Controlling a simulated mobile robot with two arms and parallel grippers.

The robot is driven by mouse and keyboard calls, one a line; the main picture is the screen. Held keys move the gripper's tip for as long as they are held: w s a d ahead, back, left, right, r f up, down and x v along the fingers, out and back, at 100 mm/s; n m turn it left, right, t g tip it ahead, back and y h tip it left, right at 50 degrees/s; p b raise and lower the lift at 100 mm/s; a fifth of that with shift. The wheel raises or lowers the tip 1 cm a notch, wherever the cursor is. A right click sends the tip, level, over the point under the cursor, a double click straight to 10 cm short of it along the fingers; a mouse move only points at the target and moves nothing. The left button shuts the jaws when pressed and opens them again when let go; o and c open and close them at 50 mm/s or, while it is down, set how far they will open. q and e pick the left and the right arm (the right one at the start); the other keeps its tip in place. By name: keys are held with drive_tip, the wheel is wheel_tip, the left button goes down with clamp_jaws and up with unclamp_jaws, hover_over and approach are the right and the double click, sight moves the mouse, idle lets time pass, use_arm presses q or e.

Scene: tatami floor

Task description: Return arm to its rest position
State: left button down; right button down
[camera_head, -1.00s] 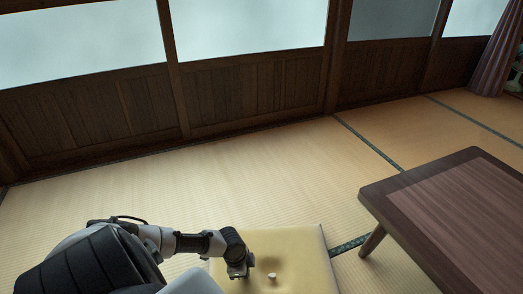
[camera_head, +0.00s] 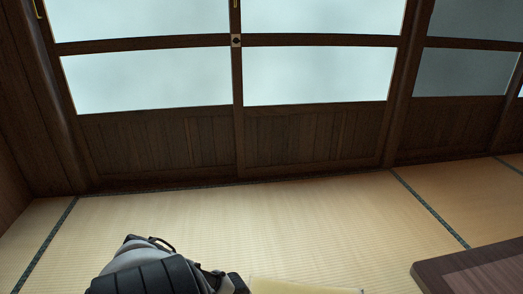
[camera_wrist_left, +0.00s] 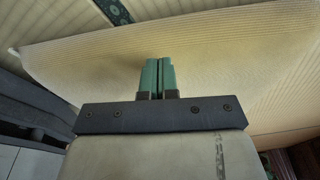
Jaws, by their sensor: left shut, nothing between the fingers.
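My left arm (camera_head: 150,272) rises into the bottom of the head view, left of centre; its gripper is out of that picture. In the left wrist view my left gripper (camera_wrist_left: 159,78) has its two green fingertips together, with nothing between them. Beyond the fingers is a pale, finely ribbed surface with an edge and a corner at the left. I cannot tell how far the fingertips are from it. My right arm and gripper do not show.
A pale yellow cushion (camera_head: 300,288) peeks in at the bottom edge. A dark wooden table (camera_head: 475,272) stands at the lower right. Wood-panelled sliding screens (camera_head: 310,135) line the back. Open tatami (camera_head: 270,225) lies in front of them.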

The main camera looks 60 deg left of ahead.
use_arm(q)
drive_tip(key=shift+s+a, duration=0.65)
drive_tip(key=shift+a, duration=0.1)
